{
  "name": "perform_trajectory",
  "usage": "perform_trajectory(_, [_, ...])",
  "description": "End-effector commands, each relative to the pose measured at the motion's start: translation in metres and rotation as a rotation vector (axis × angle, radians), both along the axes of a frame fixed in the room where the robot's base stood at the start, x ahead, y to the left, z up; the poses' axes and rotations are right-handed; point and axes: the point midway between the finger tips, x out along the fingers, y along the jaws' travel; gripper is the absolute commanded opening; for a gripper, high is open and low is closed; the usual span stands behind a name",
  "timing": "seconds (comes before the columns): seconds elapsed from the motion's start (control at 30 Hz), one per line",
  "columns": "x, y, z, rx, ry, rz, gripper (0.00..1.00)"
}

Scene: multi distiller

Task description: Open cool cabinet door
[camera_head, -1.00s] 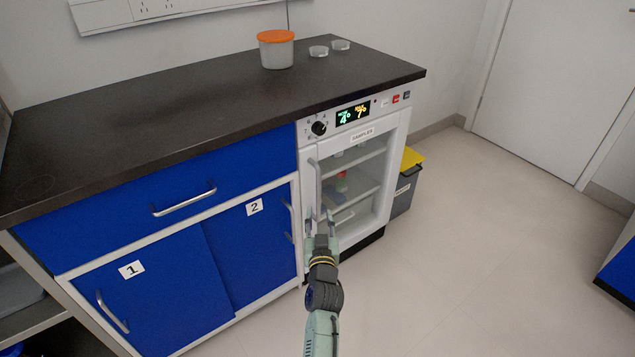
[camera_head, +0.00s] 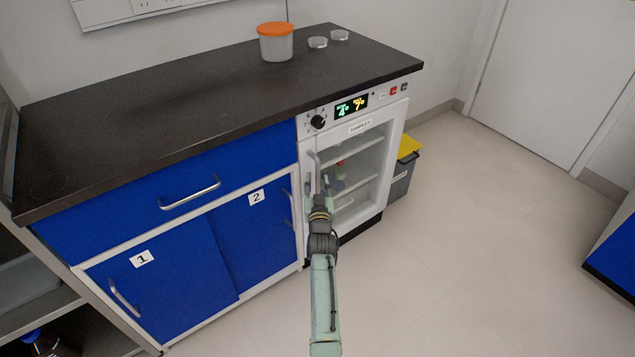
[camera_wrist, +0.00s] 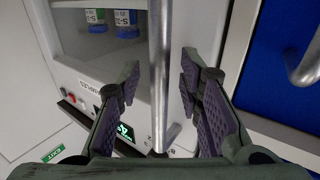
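The cool cabinet (camera_head: 390,130) is white, with a glass door (camera_head: 371,150) that looks shut. Its vertical metal handle (camera_head: 312,170) is on the door's left edge. In the wrist view the handle (camera_wrist: 160,50) runs between the two fingers of my gripper (camera_wrist: 160,85). The fingers are spread, with a visible gap on each side of the bar. In the head view my gripper (camera_head: 318,184) is in front of the lower part of the handle, and my arm hides the door's lower left corner.
Blue cupboards (camera_head: 165,265) with metal handles adjoin on the left. A dark worktop (camera_head: 190,95) above holds an orange-lidded tub (camera_head: 275,45). A bin with a yellow lid (camera_head: 408,147) stands right of the cabinet. The floor (camera_head: 470,250) in front is clear.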

Motion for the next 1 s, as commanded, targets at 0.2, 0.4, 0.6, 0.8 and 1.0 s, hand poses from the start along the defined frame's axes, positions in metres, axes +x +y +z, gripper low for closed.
perform_trajectory(0.2, [-0.0003, 0.0001, -0.0002, 0.0, 0.0, 0.0, 0.29])
perform_trajectory(0.4, [-0.0004, 0.0002, -0.0002, 0.0, 0.0, 0.0, 0.16])
perform_trajectory(0.6, [-0.0004, 0.0002, -0.0002, 0.0, 0.0, 0.0, 0.02])
perform_trajectory(0.8, [-0.0005, 0.0003, -0.0002, 0.0, 0.0, 0.0, 0.0])
perform_trajectory(1.0, [-0.0005, 0.0003, -0.0002, 0.0, 0.0, 0.0, 0.0])
